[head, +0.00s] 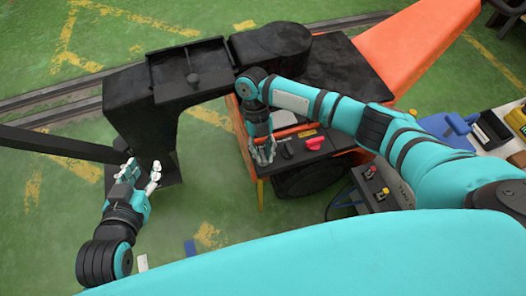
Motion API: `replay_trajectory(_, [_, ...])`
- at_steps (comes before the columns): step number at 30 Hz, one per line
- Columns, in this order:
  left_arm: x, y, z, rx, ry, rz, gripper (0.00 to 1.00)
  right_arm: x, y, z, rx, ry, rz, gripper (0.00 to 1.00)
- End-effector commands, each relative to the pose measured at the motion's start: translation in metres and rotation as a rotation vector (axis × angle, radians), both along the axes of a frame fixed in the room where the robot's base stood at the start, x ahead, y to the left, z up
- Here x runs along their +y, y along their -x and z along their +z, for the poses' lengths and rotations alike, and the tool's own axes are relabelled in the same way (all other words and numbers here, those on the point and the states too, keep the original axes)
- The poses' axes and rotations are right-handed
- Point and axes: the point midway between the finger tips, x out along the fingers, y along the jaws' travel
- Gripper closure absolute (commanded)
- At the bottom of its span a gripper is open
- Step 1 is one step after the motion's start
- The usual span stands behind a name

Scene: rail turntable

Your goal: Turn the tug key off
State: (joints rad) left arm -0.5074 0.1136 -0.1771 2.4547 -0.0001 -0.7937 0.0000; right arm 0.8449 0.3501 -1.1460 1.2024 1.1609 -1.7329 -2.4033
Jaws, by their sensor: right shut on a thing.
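The tug is an orange vehicle with a dark control panel (318,152) at its near end, in the middle of the head view. My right gripper (264,157) reaches down onto the left part of this panel. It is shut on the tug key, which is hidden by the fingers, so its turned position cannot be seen. My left gripper (143,178) is open and empty, beside the lower end of a black post, away from the panel.
A large black frame with a shallow tray (190,68) stands behind the grippers. A dark bar (58,144) comes in from the left. A control box (377,190) with red and yellow knobs is right of the tug.

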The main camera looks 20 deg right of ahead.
Motion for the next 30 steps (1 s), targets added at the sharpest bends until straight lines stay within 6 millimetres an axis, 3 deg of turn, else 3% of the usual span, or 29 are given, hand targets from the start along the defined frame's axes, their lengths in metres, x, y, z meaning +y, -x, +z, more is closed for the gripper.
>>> replay_trajectory(17, [-0.001,-0.0012,0.0019,-0.013,0.003,-0.001,0.63,0.0004,0.0003,0.0001,0.0,-0.001,0.038,1.0])
replay_trajectory(18, [-0.001,-0.0012,0.0019,-0.012,0.004,-0.001,0.63,0.0004,0.0003,0.0,0.0,-0.001,0.038,0.84])
replay_trajectory(23, [-0.001,-0.0012,0.0019,-0.012,0.004,-0.001,0.63,0.0003,0.0002,0.0,0.0,0.0,0.037,0.64])
replay_trajectory(30, [-0.0006,-0.0017,0.0026,-0.015,0.004,-0.001,0.63,0.0002,0.0002,-0.0001,0.0,0.0,0.036,0.63])
